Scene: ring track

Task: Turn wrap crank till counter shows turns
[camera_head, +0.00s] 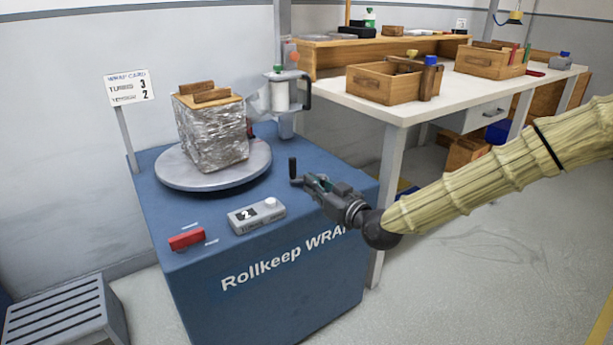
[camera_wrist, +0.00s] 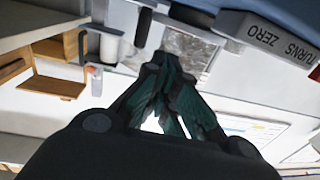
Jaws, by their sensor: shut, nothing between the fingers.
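The crank's upright black handle (camera_head: 292,167) stands near the right side of the blue wrap machine (camera_head: 320,275); it also shows in the wrist view (camera_wrist: 143,28). My gripper (camera_head: 308,180) is shut and empty, its tips close beside the handle; I cannot tell whether they touch. The fingers also show in the wrist view (camera_wrist: 168,68). The grey counter (camera_head: 257,216) on the machine top shows 2. Its side reads TURNS ZERO in the wrist view (camera_wrist: 270,38).
A film-wrapped load (camera_head: 212,135) stands on the round turntable (camera_head: 175,178). A film roll holder (camera_head: 283,92) is behind it. A red block (camera_head: 187,239) lies at the machine's front left. A white workbench (camera_head: 410,104) with wooden boxes is behind right. A grey step (camera_head: 65,315) is front left.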

